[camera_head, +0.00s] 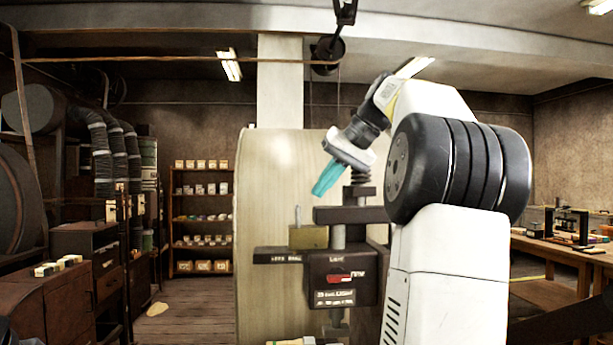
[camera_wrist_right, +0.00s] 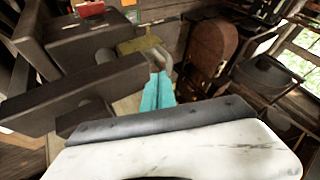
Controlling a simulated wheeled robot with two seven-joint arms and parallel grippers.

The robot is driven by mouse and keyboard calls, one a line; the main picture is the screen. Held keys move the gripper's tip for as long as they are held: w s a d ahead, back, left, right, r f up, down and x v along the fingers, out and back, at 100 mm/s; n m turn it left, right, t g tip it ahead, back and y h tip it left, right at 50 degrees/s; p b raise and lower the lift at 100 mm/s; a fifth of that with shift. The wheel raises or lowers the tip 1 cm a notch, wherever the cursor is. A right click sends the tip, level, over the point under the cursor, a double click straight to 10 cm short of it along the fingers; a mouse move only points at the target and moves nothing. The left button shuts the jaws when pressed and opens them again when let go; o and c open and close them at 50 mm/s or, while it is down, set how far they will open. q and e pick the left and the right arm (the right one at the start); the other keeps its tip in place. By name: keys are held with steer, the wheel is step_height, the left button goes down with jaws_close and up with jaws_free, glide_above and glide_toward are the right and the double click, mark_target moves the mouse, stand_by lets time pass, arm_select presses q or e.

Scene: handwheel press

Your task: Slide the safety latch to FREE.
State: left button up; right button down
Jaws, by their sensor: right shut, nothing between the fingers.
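The press (camera_head: 340,278) stands in the middle of the head view, with a dark body and a red switch. A brass block (camera_head: 308,238) with an upright metal pin (camera_head: 297,215), apparently the safety latch, sits on its dark side bar (camera_head: 275,255). The small lettering on that bar is too blurred to read. My right gripper (camera_head: 324,184), with teal fingers, is shut and empty, above and slightly right of the pin. In the right wrist view the fingers (camera_wrist_right: 157,92) point toward the brass block (camera_wrist_right: 140,45) and pin; contact cannot be told. My left gripper is out of view.
A pale panel (camera_head: 270,190) stands behind the press. A spindle (camera_head: 361,173) and dark crossbar (camera_head: 349,214) rise beside the brass block, close to my right gripper. Shelves (camera_head: 202,220) stand at the back left, a wooden workbench (camera_head: 560,250) at the right.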

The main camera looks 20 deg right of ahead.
mark_target(294, 227)
steer(key=shift+x, duration=2.2)
steer(key=shift+a, duration=0.1)
steer(key=a, duration=0.2)
steer(key=w+a, duration=0.1)
steer(key=a, duration=0.1)
steer(key=shift+r, duration=0.1)
steer(key=v, duration=0.8)
